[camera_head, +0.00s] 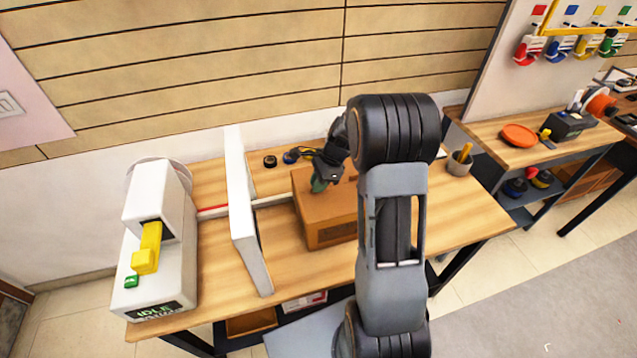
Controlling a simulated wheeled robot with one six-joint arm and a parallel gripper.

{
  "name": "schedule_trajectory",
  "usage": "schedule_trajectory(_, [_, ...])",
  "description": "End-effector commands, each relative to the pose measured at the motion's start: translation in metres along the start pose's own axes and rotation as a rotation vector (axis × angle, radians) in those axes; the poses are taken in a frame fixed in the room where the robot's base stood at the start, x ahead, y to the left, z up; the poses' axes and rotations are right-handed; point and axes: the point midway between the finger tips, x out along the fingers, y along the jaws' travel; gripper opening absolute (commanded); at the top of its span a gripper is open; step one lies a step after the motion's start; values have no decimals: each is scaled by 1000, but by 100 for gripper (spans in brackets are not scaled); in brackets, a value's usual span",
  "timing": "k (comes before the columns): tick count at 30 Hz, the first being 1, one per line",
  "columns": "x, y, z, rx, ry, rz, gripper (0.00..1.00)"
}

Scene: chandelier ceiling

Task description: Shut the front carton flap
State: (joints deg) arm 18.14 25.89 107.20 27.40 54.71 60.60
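A brown carton (315,222) sits on the wooden table, just right of an upright white panel. Its front face and part of its top show, while my arm hides its right part. I cannot make out the front flap clearly or tell how far it is folded. My gripper (319,187) points down at the carton's top, near its left back part. Its dark fingertips are small and partly hidden, so I cannot tell whether they are open or shut, or whether they touch the carton.
The tall white panel (240,205) stands close to the carton's left. A white machine (145,270) with a yellow lever (147,250) is at the table's left end. A cup (459,164) stands at the back right.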

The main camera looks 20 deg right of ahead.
Motion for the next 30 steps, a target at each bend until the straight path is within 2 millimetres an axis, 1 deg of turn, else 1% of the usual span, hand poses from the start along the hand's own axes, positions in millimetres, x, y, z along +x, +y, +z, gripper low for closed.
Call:
schedule_trajectory(1, [0, 0, 0, 0, 0, -2, 19])
schedule_trajectory(2, [0, 0, 0, 0, 0, -1, 22])
schedule_trajectory(11, [0, 0, 0, 0, 0, 0, 51])
schedule_trajectory(18, [-1, 0, 0, 0, 0, 0, 51])
schedule_trajectory(22, [-9, -1, 0, 0, 1, -3, 51])
schedule_trajectory(26, [-30, -1, 0, 0, 1, -5, 51])
schedule_trajectory(30, [-60, 0, 0, 0, 1, -5, 51])
